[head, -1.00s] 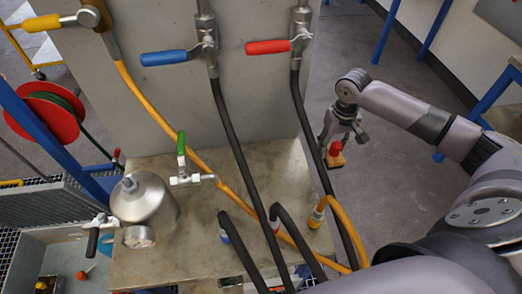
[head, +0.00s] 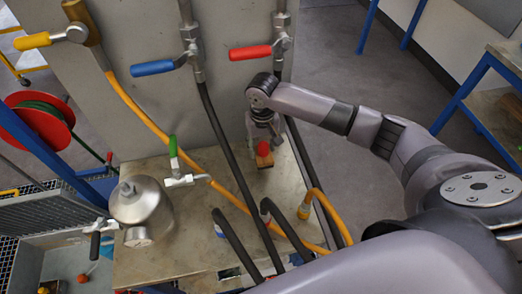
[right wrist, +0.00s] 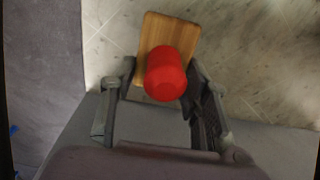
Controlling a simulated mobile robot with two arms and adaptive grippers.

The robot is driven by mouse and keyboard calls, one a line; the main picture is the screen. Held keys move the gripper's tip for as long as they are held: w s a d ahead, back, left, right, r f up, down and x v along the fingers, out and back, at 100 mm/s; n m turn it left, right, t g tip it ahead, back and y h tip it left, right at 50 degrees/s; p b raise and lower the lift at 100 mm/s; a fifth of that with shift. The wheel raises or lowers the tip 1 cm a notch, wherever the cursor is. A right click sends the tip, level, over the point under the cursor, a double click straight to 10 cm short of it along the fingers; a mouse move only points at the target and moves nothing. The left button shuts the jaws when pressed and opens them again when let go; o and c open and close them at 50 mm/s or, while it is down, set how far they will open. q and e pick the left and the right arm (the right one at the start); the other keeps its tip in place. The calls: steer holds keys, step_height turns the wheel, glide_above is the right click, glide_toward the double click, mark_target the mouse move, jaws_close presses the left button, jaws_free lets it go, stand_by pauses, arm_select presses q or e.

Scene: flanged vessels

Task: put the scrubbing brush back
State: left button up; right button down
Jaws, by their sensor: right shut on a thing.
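The scrubbing brush (head: 264,159) is a wooden block with a red knob on top. My right gripper (head: 264,142) is shut on the red knob and points down, with the block beneath it. In the head view the brush is over the back right part of the stone-like bench top (head: 180,255), close to the grey panel. I cannot tell whether the block touches the bench. In the right wrist view the red knob (right wrist: 166,76) is between the fingers and the wooden block (right wrist: 170,33) shows beyond it. My left gripper is not in view.
A steel vessel (head: 140,205) stands at the bench's left, beside a green-handled valve (head: 173,150). Black hoses (head: 228,145) and an orange hose (head: 150,120) run down across the bench. The grey panel (head: 140,40) carries blue- and red-handled valves. A grey sink (head: 60,245) lies at lower left.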

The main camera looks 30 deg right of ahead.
mark_target(261, 153)
steer(key=shift+a+f+p, duration=0.15)
steer(key=shift+f+p, duration=0.2)
steer(key=shift+f, duration=1.4)
steer(key=c, duration=0.9)
jaws_free()
steer(key=shift+f, duration=0.15)
steer(key=shift+w, duration=0.1)
step_height(261, 153, up, 8)
steer(key=shift+f+b, duration=0.1)
steer(key=shift+b, duration=0.4)
